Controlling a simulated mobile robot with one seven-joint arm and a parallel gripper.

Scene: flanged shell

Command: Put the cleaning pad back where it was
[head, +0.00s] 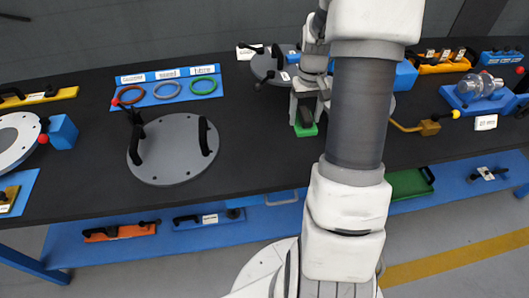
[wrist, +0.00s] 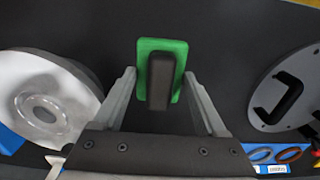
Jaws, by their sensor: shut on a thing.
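The cleaning pad is a green block with a black handle; its green part (head: 305,130) shows below my gripper (head: 307,108) in the head view, over the black bench top. In the wrist view the green pad (wrist: 148,48) lies ahead, with its black handle (wrist: 160,82) between the two fingers of my gripper (wrist: 160,76). My gripper is shut on the pad's handle. The pad looks flat and level. I cannot tell whether it touches the bench or hangs just above it. My arm hides part of the bench in the head view.
A grey round cover with black handles (head: 173,150) lies left on the bench. Behind it is a blue ring board (head: 167,88) with several rings. A flanged shell (wrist: 48,102) is left in the wrist view. A blue fixture (head: 476,92) stands right. The bench front between is clear.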

